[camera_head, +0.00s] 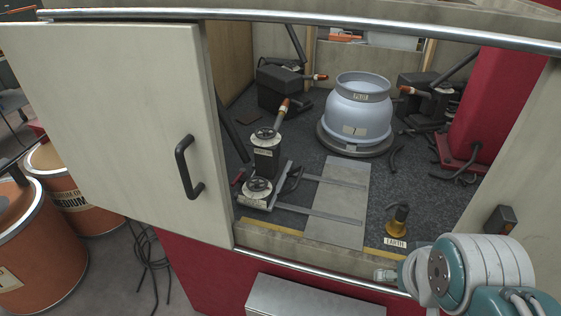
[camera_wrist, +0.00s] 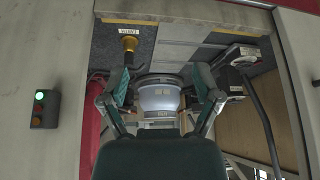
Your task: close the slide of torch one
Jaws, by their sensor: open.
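A grey rounded cylinder (camera_head: 358,112) marked with labels stands upright on a dark round base inside the booth. Three torches with copper-coloured tips surround it: one at back left (camera_head: 282,85), one at right (camera_head: 425,95), and one at front left (camera_head: 268,140). The front-left torch stands by a black unit with handwheels and two flat metal rails (camera_head: 318,212). I cannot read which torch is number one. My gripper (camera_wrist: 160,78) is open and empty in the wrist view, its fingers apart, with the cylinder (camera_wrist: 160,98) beyond them. In the head view my arm's end is at lower right, outside the opening.
A pale door (camera_head: 120,125) with a black handle stands open at left. A brass piece (camera_head: 398,220) labelled EARTH is near the front right. A small box with a green light (camera_wrist: 45,108) is on the wall. Orange drums (camera_head: 40,230) stand outside. A pale plate crosses the rails.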

